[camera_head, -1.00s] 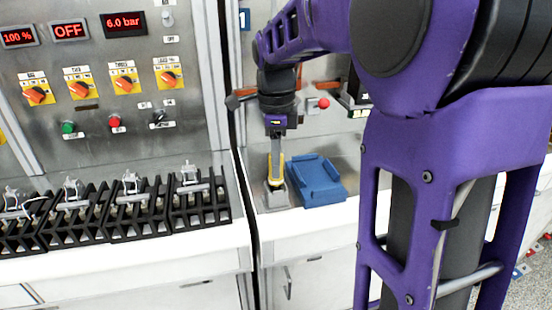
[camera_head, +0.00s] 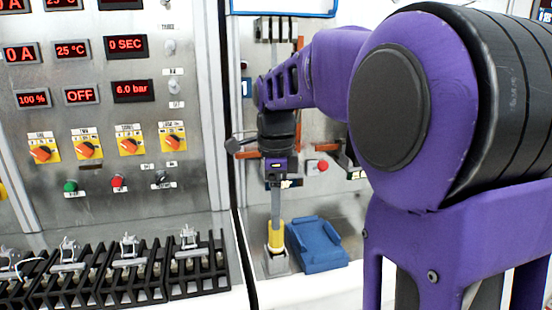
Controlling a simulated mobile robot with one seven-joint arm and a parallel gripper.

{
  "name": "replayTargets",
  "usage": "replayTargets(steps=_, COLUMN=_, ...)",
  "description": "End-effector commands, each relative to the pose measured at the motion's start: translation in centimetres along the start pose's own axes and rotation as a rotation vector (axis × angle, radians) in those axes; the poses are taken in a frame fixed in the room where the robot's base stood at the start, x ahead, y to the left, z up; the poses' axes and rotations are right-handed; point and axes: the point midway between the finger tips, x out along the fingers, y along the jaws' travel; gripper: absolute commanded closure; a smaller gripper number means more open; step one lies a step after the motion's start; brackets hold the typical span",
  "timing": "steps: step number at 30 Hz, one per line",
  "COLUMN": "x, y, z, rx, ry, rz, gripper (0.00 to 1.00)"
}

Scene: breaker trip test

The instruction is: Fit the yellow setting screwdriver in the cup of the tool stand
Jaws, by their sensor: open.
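The yellow screwdriver (camera_head: 275,238) is upright, its yellow handle showing above the cup of the grey tool stand (camera_head: 276,264). Its lower part is hidden inside the cup. My gripper (camera_head: 276,217) is open and points straight down above the screwdriver. Its long grey fingers end near the top of the yellow handle. I cannot tell whether the tips still overlap the handle top.
A blue tray (camera_head: 318,246) stands just right of the tool stand. A black rack (camera_head: 199,271) with several small devices is to the left, below a control panel (camera_head: 110,185). A red button (camera_head: 323,166) is on the wall behind.

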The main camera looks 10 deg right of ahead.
Motion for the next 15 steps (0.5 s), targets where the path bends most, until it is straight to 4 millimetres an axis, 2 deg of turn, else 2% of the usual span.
replayTargets(steps=1, x=-1.7, y=-0.1, z=0.1, rx=-0.001, ry=-0.001, rz=-0.005, gripper=0.26)
replayTargets(steps=6, x=-5.9, y=-0.1, z=0.1, rx=-0.001, ry=-0.001, rz=-0.004, gripper=0.26)
replayTargets(steps=12, x=-10.0, y=0.0, z=0.0, rx=-0.001, ry=-0.001, rz=-0.003, gripper=0.26)
replayTargets(steps=15, x=-11.3, y=0.0, z=0.1, rx=-0.001, ry=-0.001, rz=-0.002, gripper=0.26)
